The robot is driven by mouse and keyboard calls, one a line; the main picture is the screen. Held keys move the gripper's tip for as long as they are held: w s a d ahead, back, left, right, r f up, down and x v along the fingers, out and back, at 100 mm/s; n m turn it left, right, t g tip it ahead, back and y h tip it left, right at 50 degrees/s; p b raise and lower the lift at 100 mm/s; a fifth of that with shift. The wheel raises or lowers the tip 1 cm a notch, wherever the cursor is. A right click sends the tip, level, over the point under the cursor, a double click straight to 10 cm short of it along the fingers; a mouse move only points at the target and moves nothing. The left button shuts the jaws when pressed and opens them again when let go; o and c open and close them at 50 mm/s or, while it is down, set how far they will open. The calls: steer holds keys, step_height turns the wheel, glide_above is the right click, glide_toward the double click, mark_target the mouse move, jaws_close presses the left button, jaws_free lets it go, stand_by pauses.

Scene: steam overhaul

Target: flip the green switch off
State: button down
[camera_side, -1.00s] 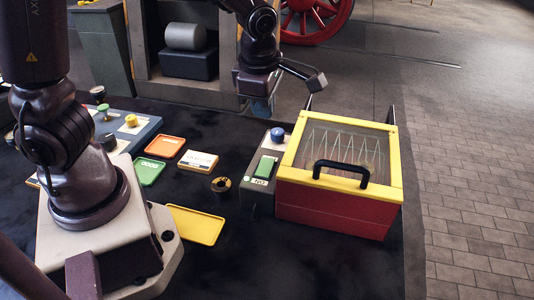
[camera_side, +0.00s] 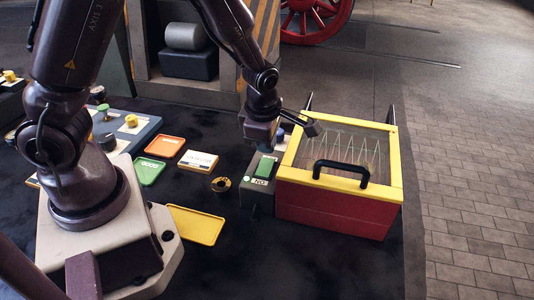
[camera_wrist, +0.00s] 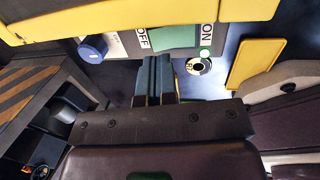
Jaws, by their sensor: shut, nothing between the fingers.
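The green switch (camera_side: 265,167) is a rocker on top of a grey control box beside the red and yellow box. In the wrist view the green switch (camera_wrist: 176,37) lies between an OFF label (camera_wrist: 144,39) and an ON label (camera_wrist: 206,34). I cannot tell which end is pressed down. My gripper (camera_side: 262,146) points down just past the switch's far end. In the wrist view my gripper (camera_wrist: 158,60) is shut and empty, with its blue-grey fingertips by the switch's lower edge, towards OFF. I cannot tell whether they touch it.
A blue knob (camera_wrist: 92,48) sits on the same control box, beyond the OFF label. The red box with yellow-framed lid (camera_side: 340,205) and black handle stands close on the right.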

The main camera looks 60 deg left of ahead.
mark_target(266, 166)
steer(key=shift+w+a+f, duration=0.15)
steer(key=shift+f, duration=0.8)
steer(key=shift+w+a+f, duration=0.1)
steer(key=shift+w+f, duration=0.05)
steer(key=shift+f, duration=0.8)
steer(key=shift+a+f, duration=0.1)
steer(key=shift+f, duration=0.15)
steer(key=shift+s+d+r, duration=0.25)
steer(key=shift+s+d, duration=0.3)
